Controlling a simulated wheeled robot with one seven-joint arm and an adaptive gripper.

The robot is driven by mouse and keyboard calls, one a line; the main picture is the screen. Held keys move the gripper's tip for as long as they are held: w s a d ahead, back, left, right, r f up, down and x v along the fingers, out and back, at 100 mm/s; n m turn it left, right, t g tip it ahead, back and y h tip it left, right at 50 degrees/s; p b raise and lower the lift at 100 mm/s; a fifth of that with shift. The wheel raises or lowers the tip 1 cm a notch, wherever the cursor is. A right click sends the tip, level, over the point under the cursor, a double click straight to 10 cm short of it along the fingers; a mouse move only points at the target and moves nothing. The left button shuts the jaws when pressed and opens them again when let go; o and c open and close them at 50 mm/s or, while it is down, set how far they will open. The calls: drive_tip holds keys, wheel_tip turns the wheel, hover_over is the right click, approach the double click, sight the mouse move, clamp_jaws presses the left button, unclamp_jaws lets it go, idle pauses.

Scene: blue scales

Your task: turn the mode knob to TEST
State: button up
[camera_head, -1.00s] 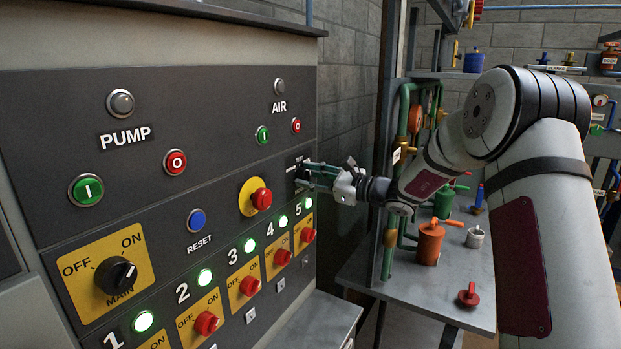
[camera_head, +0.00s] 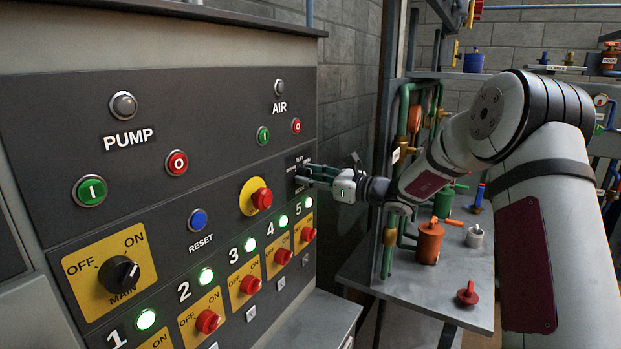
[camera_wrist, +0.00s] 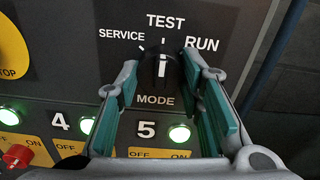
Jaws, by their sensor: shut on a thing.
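The black mode knob (camera_wrist: 162,72) is on the dark panel above the word MODE in the wrist view. Its white pointer line stands about upright, toward the TEST label, with SERVICE to the left and RUN to the right. My gripper (camera_wrist: 160,66) has its two fingers on either side of the knob and is shut on it. In the head view my gripper (camera_head: 303,174) reaches the panel's right edge, and its fingers hide most of the knob there.
A red stop button (camera_head: 262,199) on a yellow disc is left of my gripper. Numbered red switches with green lamps (camera_head: 309,202) run below. A grey wall (camera_head: 345,130) and a bench (camera_head: 455,280) with orange, green and red fittings are to the right.

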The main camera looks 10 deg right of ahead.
drive_tip(key=o, duration=1.2)
drive_tip(key=shift+c, duration=0.2)
drive_tip(key=v, duration=1.2)
